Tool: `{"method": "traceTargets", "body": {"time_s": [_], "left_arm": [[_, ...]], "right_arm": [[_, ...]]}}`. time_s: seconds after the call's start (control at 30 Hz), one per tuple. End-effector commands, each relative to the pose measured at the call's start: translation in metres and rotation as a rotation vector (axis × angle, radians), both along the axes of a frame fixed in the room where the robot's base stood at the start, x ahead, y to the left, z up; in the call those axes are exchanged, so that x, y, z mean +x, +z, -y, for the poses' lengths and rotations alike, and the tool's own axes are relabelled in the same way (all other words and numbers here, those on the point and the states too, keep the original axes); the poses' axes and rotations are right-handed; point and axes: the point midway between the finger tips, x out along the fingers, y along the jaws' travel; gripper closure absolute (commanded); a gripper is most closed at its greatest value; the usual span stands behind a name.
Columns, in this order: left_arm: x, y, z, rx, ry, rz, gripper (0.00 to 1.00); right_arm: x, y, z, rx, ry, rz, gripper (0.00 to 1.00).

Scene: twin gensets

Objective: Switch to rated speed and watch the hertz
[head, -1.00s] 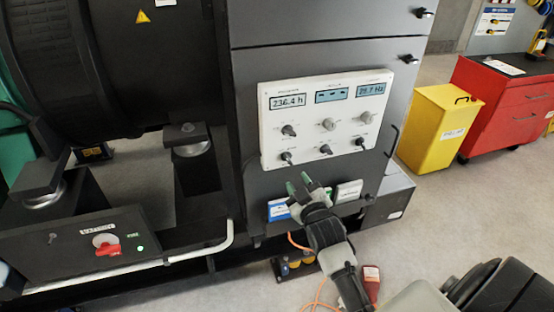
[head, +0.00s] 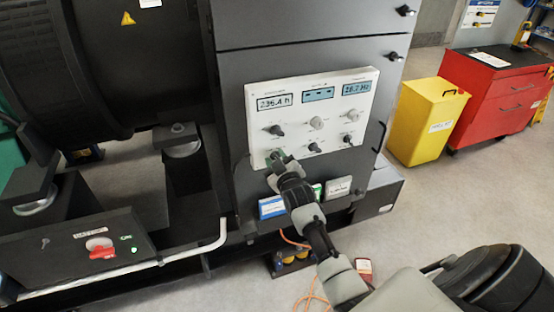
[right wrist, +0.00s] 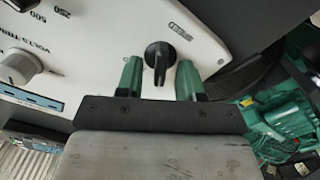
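The white control panel (head: 312,95) is on the dark cabinet. Its right display (head: 356,88) shows a hertz value, roughly 28.7, with the first digit unclear. The left display (head: 275,102) reads 236.4 h and the middle display (head: 318,94) shows dashes. My right gripper (head: 278,156) is at the panel's lower left corner, hiding the knob there. In the right wrist view, that black knob (right wrist: 157,53) stands between the two green fingers of my gripper (right wrist: 159,68), with a gap on each side. A small label beside it seems to read SPEED. My left gripper is not in view.
Other knobs, such as the upper left one (head: 275,130) and lower middle one (head: 314,147), are close by. Coloured plates (head: 272,207) sit below the panel. A yellow bin (head: 425,120) and red tool cabinet (head: 500,95) stand right. A red switch (head: 100,248) is lower left.

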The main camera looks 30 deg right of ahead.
Motion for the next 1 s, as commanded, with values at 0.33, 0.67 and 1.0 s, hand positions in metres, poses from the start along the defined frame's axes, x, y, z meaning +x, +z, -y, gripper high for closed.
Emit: {"method": "traceTargets", "body": {"time_s": [0.33, 0.67, 1.0], "left_arm": [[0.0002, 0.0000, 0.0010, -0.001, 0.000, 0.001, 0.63], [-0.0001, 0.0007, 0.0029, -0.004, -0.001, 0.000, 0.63], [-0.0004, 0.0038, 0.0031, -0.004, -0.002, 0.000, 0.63]], "right_arm": [[-0.0003, 0.0000, 0.0000, 0.000, 0.000, 0.000, 1.00], [-0.0002, 0.0007, 0.0004, 0.031, 0.000, 0.007, 1.00], [-0.0004, 0.0022, 0.0022, 0.237, -0.001, 0.057, 1.00]]}}
